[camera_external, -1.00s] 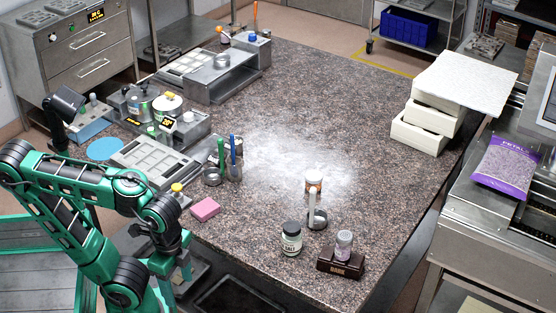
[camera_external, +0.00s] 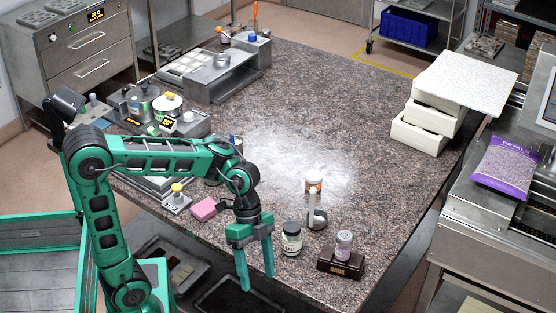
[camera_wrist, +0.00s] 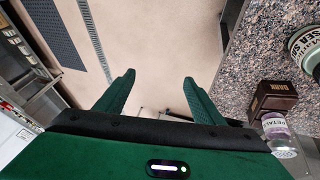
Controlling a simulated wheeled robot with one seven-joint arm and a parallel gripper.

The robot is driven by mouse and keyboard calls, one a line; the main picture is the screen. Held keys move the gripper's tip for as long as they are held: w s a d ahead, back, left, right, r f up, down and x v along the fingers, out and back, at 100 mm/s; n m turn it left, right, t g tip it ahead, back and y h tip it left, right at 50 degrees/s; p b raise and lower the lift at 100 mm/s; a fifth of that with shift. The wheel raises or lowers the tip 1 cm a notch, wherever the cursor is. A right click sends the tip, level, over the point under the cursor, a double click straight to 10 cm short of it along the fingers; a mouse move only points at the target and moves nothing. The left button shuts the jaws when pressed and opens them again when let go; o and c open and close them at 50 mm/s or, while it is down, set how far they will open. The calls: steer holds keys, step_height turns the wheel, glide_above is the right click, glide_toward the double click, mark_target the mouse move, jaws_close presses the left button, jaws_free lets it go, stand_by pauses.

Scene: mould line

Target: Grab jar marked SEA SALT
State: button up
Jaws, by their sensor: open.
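A small jar with a purple label (camera_external: 343,243) stands at a brown block marked DARK (camera_external: 340,264), right of the salt jar. A pink block (camera_external: 204,209) lies left.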

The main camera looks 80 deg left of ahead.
steer(key=w+a+t+h, duration=0.2)
steer(key=w+a+h, duration=0.1)
steer(key=w+a, duration=0.6)
step_height(320, 180, up, 2)
steer(key=m+t+h, duration=0.1)
steer(key=t+h, duration=0.2)
steer(key=t, duration=0.2)
glide_above(287, 223)
steer(key=s+a, duration=0.2)
steer(key=a, duration=0.1)
steer(key=shift+s+a+f, duration=0.1)
steer(key=shift+f, duration=1.1)
steer(key=shift+s+a+f, duration=0.1)
steer(key=shift+f, duration=1.05)
steer(key=x, duration=0.5)
steer(key=shift+w+f, duration=0.1)
steer(key=shift+f, duration=0.05)
steer(key=shift+a+f+x, duration=0.1)
steer(key=shift+f+x, duration=0.05)
steer(key=shift+x, duration=1.3)
steer(key=shift+a+f+x, duration=0.1)
steer(key=shift+f+x, duration=0.05)
steer(key=shift+x, duration=1.25)
steer(key=c, duration=1.2)
steer(key=shift+c, duration=0.2)
